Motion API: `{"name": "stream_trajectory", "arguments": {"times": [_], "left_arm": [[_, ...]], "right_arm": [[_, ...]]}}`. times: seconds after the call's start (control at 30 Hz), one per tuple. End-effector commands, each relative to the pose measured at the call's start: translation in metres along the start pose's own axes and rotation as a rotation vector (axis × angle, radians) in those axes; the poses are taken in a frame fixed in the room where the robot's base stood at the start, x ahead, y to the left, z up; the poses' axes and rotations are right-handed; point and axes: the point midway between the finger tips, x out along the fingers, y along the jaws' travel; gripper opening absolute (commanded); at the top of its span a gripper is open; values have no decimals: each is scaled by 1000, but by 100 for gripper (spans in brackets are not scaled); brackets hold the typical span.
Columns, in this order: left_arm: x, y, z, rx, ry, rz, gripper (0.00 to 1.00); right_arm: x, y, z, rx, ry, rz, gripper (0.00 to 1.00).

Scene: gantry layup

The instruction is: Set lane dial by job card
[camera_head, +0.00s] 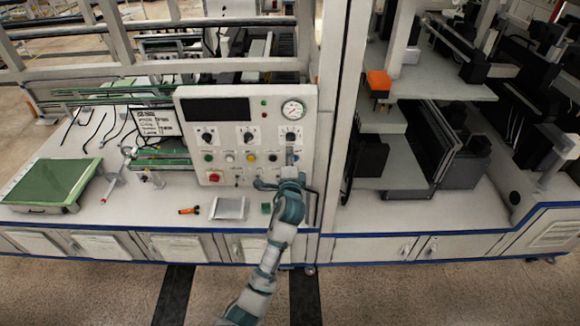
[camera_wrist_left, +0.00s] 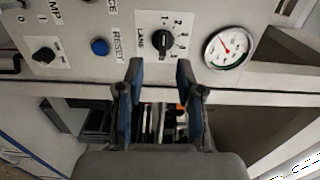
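The control panel (camera_head: 222,135) stands upright on the bench, with the lane dial (camera_head: 290,137) at its right below a round gauge. In the left wrist view the lane dial (camera_wrist_left: 163,40) is a black knob on a white plate marked LANE, with numbers around it. Its exact setting is too small to tell. My left gripper (camera_head: 290,152) is just in front of and below the dial. Its two fingers (camera_wrist_left: 160,75) are apart and empty, with the knob beyond their tips, not touching. The job card (camera_head: 155,122) stands left of the panel; its print is unreadable. My right gripper is not in view.
The gauge (camera_wrist_left: 228,46) is right of the dial, and a blue reset button (camera_wrist_left: 99,47) is left of it. A red button (camera_head: 214,176) is low on the panel. A metal tray (camera_head: 229,208) and an orange-handled tool (camera_head: 189,211) lie on the bench.

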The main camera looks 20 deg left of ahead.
Motion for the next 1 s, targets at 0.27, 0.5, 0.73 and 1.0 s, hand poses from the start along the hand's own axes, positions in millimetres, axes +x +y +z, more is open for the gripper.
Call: {"name": "stream_trajectory", "arguments": {"times": [0.27,0.5,0.73,1.0], "left_arm": [[-42,2,-1,-1,1,2,36],[-47,2,0,0,0,4,36],[-47,2,0,0,0,3,36],[-41,53,-7,-22,28,78,36]], "right_arm": [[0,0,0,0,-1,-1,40],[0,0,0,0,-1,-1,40],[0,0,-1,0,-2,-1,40],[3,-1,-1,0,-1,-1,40]]}}
